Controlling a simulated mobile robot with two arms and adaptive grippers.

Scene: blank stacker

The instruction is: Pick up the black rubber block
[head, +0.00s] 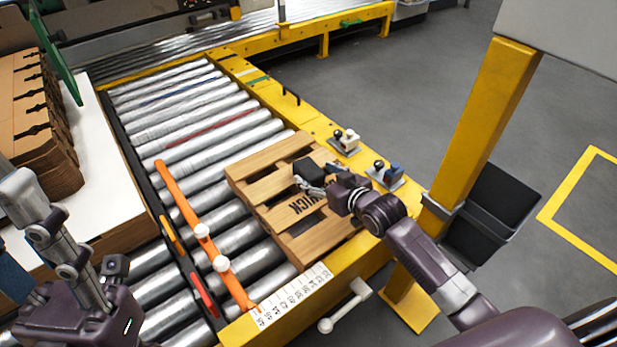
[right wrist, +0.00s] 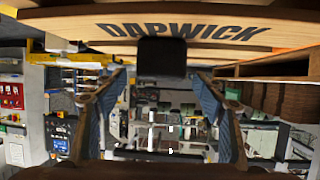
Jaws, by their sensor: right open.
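The black rubber block (head: 305,168) sits on the wooden pallet (head: 262,157), near its far right part. My right gripper (head: 309,183) is right at the block in the head view and partly covers it. In the right wrist view the dark block (right wrist: 162,57) shows centred ahead, in front of the pallet's lettered board (right wrist: 230,30). The two fingers of my right gripper (right wrist: 160,100) are spread wide, one on each side below it, with a visible gap and nothing held. Parts of my left arm show at the lower left of the head view; I make out no left fingers.
The pallet lies on a roller conveyor (head: 190,134) with a yellow frame. An orange bar (head: 187,203) crosses the rollers. Two small devices with black knobs (head: 345,141) (head: 386,175) sit on the frame. A yellow post (head: 485,120) stands right. Cardboard (head: 35,130) is stacked left.

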